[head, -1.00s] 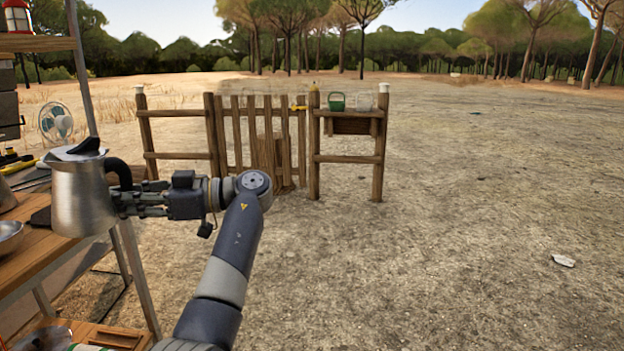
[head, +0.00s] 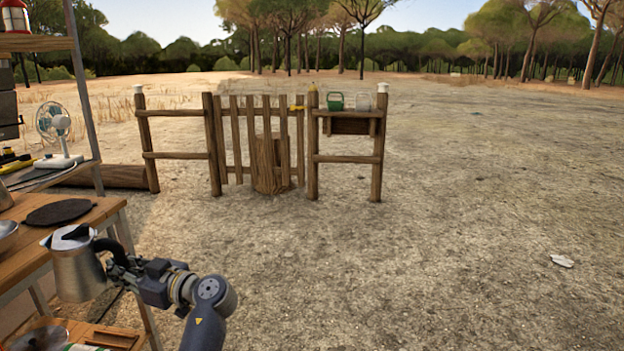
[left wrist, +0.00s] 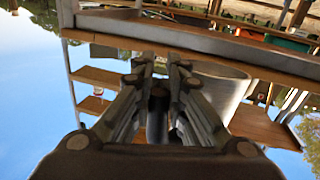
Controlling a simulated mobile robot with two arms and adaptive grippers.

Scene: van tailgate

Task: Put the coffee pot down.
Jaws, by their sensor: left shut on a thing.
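The coffee pot (head: 77,274) is a silver metal pot with a black lid knob and a black handle. It is slightly tilted in the head view and overlaps the right edge of the wooden worktop (head: 28,258). I cannot tell whether its base touches anything. My left gripper (head: 114,262) is shut on the pot's handle from the right. In the left wrist view, the gripper's fingers (left wrist: 160,85) close around the dark handle (left wrist: 157,118), and part of the pot's silver body (left wrist: 228,88) shows behind them. My right gripper is not in view.
A flat black round plate (head: 60,212) lies on the worktop behind the pot. A metal bowl (head: 5,238) is at the left edge. A white fan (head: 57,130) stands further back. A metal post (head: 86,90) rises beside the shelves.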

